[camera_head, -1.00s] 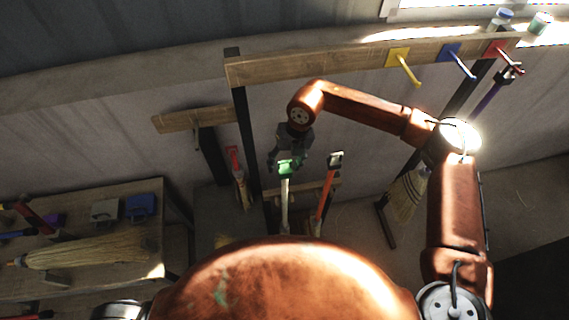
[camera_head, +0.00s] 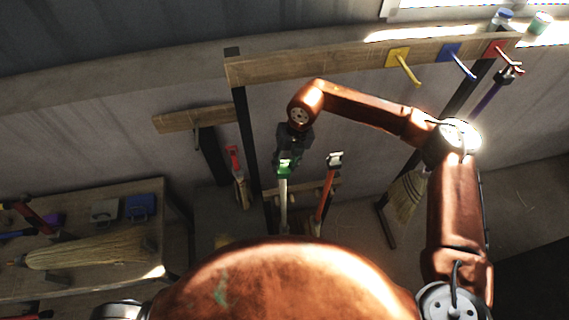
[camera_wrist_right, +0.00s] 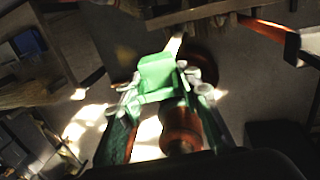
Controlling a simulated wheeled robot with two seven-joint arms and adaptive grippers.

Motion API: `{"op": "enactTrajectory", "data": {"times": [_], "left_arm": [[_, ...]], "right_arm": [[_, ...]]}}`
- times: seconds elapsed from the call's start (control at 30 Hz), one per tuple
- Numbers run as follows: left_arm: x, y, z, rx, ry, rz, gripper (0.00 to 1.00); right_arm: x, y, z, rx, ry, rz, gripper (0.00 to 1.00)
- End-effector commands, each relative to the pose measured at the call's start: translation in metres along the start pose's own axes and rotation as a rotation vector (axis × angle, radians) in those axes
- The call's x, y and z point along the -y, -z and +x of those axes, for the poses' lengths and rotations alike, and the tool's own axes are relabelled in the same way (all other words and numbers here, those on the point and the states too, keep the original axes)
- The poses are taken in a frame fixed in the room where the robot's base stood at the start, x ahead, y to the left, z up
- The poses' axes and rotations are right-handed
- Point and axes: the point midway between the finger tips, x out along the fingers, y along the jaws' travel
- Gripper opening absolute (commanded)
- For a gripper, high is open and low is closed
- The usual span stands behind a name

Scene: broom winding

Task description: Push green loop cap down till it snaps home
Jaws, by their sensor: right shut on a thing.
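The green loop cap (camera_head: 287,168) sits at the top of a pale upright handle (camera_head: 283,205) near the middle of the head view. My right gripper (camera_head: 288,160) reaches down over the cap and is shut on it. In the right wrist view the green cap (camera_wrist_right: 157,72) lies between the fingertips, with the pale handle (camera_wrist_right: 174,44) just beyond it. The gripper partly hides the cap, so I cannot tell how far down it is seated. My left gripper is not in view.
An orange handle with a white-and-dark top (camera_head: 334,160) stands close to the right. A wooden rail (camera_head: 310,64) with yellow, blue and red hooks runs behind. A table (camera_head: 150,240) with a broom head (camera_head: 95,250) and small blocks stands at left.

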Motion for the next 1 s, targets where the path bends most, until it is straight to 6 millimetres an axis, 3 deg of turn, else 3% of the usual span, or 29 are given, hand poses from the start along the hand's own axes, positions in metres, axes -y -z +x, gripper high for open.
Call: {"op": "enactTrajectory", "data": {"times": [1.0], "left_arm": [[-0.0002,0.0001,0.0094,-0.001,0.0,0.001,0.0]], "right_arm": [[0.002,0.0001,0.0099,0.0,0.0,0.0,0.05]]}}
